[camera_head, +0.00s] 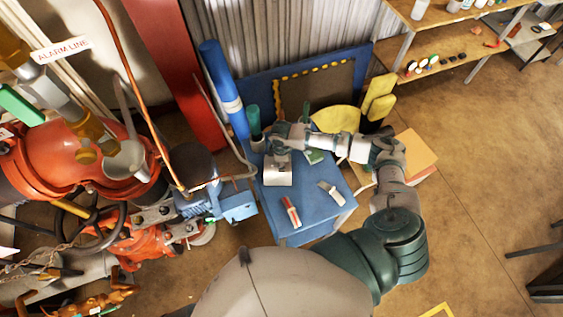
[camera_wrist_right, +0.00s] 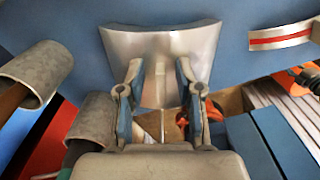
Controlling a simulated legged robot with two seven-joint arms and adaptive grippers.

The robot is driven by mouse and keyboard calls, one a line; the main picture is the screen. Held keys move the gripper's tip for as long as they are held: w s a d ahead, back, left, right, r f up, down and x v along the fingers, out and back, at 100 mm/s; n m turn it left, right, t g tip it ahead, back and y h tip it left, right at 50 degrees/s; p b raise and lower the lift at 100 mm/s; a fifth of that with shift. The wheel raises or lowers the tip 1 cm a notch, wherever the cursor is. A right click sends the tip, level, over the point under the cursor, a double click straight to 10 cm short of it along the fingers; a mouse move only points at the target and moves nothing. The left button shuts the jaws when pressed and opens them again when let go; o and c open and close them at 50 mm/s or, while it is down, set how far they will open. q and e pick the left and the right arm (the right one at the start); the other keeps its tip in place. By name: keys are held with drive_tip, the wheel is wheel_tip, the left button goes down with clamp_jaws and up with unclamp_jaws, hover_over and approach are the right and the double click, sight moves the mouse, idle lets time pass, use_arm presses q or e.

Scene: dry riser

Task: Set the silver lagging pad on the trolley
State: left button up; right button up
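The silver lagging pad (camera_head: 278,172) is a curved metallic sheet over the left part of the blue trolley (camera_head: 268,205). In the right wrist view the pad (camera_wrist_right: 162,45) spreads out beyond the fingertips, and its narrow middle part lies between them. My right gripper (camera_head: 280,139) is at the pad's far edge. In the wrist view its two fingers (camera_wrist_right: 159,75) appear shut on that narrow part. I cannot tell whether the pad's underside touches the trolley top. My left gripper is not in view.
A red-and-white marker (camera_head: 291,212) and a pale tool (camera_head: 330,193) lie on the trolley's near part. A green bottle (camera_head: 254,122) stands at its far left. Red pumps (camera_head: 85,150) and pipework crowd the left. Shelves (camera_head: 455,45) stand at the back right. Floor is open on the right.

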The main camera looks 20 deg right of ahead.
drive_tip(key=shift+a+r, duration=0.2)
drive_tip(key=shift+r, duration=0.15)
wheel_tip(320, 180, up, 12)
drive_tip(key=shift+f, duration=0.2)
drive_tip(key=shift+f, duration=0.1)
idle(0.5)
